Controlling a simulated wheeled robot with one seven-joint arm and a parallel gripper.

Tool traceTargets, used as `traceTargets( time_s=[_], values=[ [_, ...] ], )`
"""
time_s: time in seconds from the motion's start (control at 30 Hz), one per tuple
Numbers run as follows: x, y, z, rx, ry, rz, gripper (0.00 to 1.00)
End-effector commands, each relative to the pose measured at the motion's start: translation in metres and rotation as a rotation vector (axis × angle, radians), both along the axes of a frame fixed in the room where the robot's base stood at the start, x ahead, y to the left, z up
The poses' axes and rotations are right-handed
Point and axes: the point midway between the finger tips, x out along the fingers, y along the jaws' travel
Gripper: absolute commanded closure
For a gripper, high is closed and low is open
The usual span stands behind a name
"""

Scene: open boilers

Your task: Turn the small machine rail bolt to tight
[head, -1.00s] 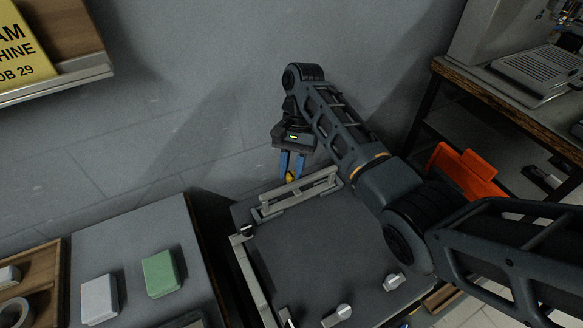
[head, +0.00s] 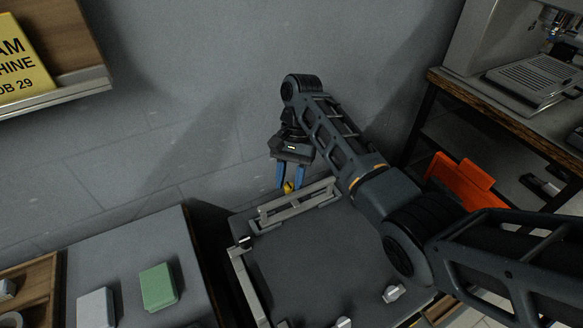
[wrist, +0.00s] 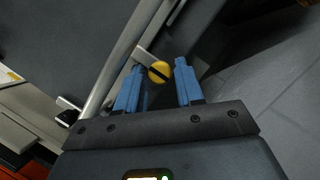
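The rail bolt has a round yellow head (wrist: 159,72) with a dark slot across it, and sits at the rail (head: 300,204) along the back edge of the small machine (head: 330,250). The bolt also shows in the head view (head: 289,187). My gripper (head: 290,184) is above the rail, pointing down. In the wrist view my gripper (wrist: 159,66) is open, with its blue fingers on either side of the bolt head. Gaps show between the head and both fingertips; the right gap looks wider. The bolt's shaft is hidden.
A grey wall (head: 190,100) stands close behind the machine. A grey-topped bench (head: 125,240) with a green block (head: 159,286) and a white block (head: 97,308) is at left. An orange bin (head: 465,182) and a wooden-edged table (head: 480,90) are at right.

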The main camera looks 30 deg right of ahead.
Motion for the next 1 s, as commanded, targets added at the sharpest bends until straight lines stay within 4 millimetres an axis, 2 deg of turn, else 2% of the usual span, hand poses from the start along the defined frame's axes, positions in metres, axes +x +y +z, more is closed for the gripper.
traceTargets(
  time_s=[0.3,0.67,1.0],
  values=[
    [0.006,-0.010,0.023,-0.004,0.000,-0.001,0.63],
    [0.019,-0.020,0.063,-0.002,-0.003,0.000,0.63],
    [0.020,-0.022,0.070,-0.001,0.001,-0.002,0.63]
  ],
)
